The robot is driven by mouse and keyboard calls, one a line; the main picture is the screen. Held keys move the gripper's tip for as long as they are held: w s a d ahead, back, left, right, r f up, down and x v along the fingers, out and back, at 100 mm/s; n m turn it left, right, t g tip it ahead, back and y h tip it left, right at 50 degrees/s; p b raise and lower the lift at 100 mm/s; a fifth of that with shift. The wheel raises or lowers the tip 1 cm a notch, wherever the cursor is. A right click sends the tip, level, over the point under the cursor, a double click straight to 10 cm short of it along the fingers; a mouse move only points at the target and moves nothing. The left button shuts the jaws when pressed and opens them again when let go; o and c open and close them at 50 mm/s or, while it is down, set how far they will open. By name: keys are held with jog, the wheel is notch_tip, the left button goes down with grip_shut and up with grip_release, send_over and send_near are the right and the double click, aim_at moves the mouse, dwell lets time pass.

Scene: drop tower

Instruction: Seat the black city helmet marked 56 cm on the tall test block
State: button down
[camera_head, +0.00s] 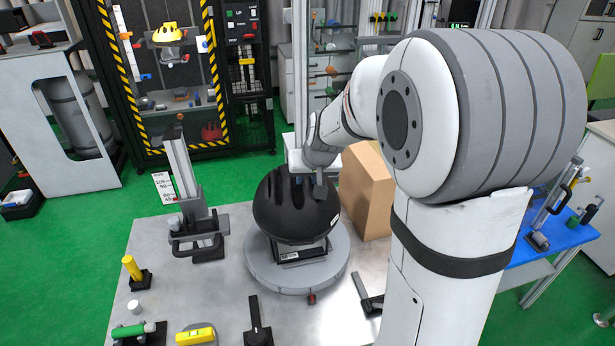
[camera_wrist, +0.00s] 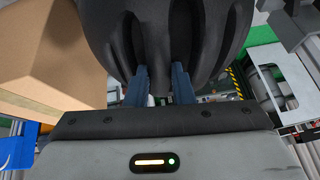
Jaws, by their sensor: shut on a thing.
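The black helmet (camera_head: 297,212) is over the round grey turntable (camera_head: 258,273) on the metal table in the head view. My gripper (camera_head: 317,184) reaches it from behind and is shut on its shell. In the wrist view the two blue-grey fingers (camera_wrist: 160,88) clasp a rib between the vents of the helmet (camera_wrist: 165,30). A dark base with a white label shows under the helmet's front rim. The helmet hides whatever is beneath it, so I cannot tell whether it rests on a test block. No 56 cm mark is readable.
A cardboard box (camera_head: 367,190) stands close to the right of the helmet. A grey upright fixture (camera_head: 191,205) stands at the left. A yellow post (camera_head: 133,270), a yellow level (camera_head: 196,336) and black clamps (camera_head: 257,325) lie around the turntable. The table's left middle is mostly clear.

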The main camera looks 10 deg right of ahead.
jog(key=shift+f+b, duration=0.45)
jog(key=shift+b, duration=0.25)
dwell(0.3)
jog(key=c, duration=1.2)
grip_release()
jog(key=c, duration=0.3)
jog(key=shift+c, duration=0.2)
jog(key=shift+r, duration=0.1)
jog(key=shift+r+p, duration=0.75)
jog(key=shift+r, duration=0.25)
